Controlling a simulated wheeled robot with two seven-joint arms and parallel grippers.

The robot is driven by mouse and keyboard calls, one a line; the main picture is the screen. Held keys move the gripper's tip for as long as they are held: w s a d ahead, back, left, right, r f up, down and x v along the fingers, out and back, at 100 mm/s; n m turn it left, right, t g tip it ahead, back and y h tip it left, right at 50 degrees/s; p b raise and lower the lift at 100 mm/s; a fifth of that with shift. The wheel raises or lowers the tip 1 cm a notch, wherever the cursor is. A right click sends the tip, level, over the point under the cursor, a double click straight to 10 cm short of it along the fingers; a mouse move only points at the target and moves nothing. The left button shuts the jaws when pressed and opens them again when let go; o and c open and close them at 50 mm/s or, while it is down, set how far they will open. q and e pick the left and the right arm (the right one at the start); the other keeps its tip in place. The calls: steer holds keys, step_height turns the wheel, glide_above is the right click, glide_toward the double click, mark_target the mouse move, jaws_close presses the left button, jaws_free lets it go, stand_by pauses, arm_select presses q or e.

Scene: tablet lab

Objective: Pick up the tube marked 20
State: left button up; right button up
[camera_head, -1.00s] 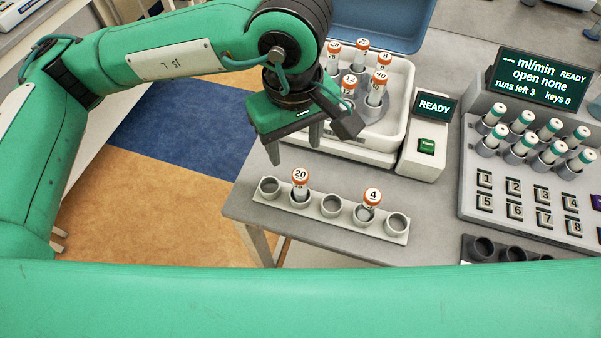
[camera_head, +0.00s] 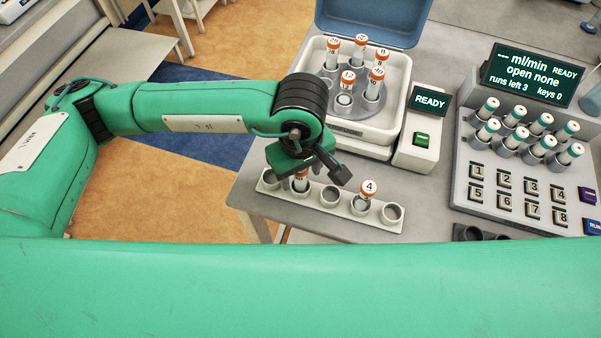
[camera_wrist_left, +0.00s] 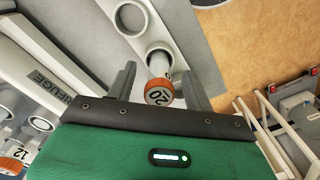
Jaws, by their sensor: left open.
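The tube marked 20 (camera_wrist_left: 158,88) has an orange cap and stands in the low grey rack (camera_head: 334,200). In the head view the tube (camera_head: 301,183) is mostly hidden behind my left gripper (camera_head: 318,175). In the left wrist view my left gripper (camera_wrist_left: 160,85) is open, with one finger on each side of the capped end of the tube; I cannot tell whether either touches it. A tube marked 4 (camera_head: 366,192) stands in the same rack, towards the right. My right gripper is not in view.
A white centrifuge (camera_head: 395,130) with a blue lid and several orange-capped tubes stands behind the rack. A READY display (camera_head: 428,101) is beside it. A keypad instrument (camera_head: 520,185) with several green-capped tubes stands at right. Other rack holes are empty.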

arm_select(q)
steer(key=c, duration=1.1)
steer(key=shift+o, duration=0.2)
